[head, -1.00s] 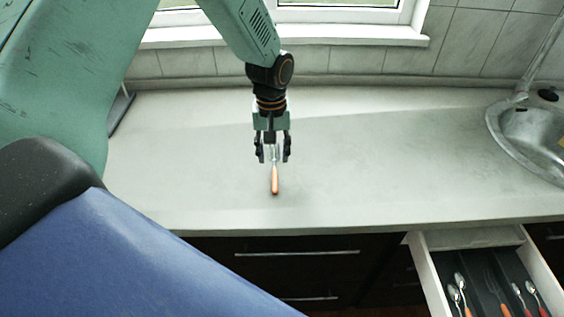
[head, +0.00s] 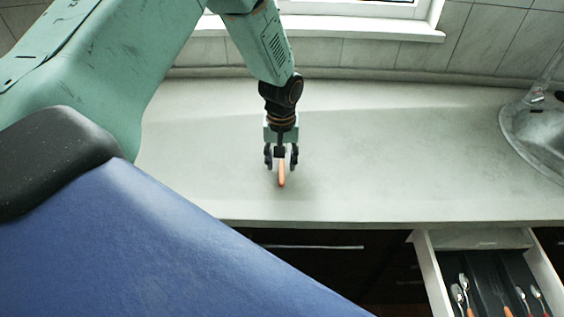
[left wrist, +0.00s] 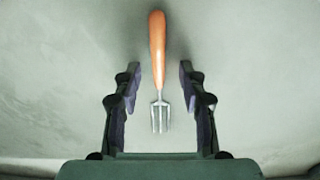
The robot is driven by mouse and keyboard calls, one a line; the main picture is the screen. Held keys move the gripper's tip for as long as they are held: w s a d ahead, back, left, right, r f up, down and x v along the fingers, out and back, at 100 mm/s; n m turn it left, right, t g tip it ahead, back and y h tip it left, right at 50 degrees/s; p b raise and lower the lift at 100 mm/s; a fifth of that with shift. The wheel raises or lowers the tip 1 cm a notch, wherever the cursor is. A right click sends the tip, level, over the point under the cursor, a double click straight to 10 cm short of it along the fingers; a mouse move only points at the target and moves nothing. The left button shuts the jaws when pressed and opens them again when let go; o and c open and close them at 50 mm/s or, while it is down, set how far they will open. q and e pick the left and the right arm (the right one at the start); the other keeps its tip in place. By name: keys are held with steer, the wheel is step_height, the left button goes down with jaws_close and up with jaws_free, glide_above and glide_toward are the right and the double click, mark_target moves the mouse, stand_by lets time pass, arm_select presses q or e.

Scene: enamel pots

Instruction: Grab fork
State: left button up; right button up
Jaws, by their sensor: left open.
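A fork (head: 282,176) with an orange handle lies on the light countertop. In the head view its handle points towards the counter's front edge, and its metal end is hidden by my gripper. My left gripper (head: 281,166) is above the fork, pointing down. In the left wrist view the fork (left wrist: 158,60) lies between the two open fingers of my left gripper (left wrist: 158,85), its tines nearer the palm edge of the picture. Both fingers are apart from the fork. My right gripper is not in view.
The counter (head: 400,160) around the fork is clear. A metal sink (head: 540,130) is at the right. Below the front edge, an open drawer (head: 432,275) holds several spoons and other cutlery. A window (head: 360,8) is at the back.

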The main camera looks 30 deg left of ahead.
arm_select(q)
steer(key=shift+w+a+f, duration=0.1)
steer(key=shift+w+f, duration=0.15)
steer(key=shift+w, duration=0.1)
steer(key=shift+c, duration=1.2)
steer(key=shift+s, duration=0.1)
steer(key=c, duration=0.3)
steer(key=shift+s, duration=0.15)
steer(key=c, duration=0.3)
jaws_close()
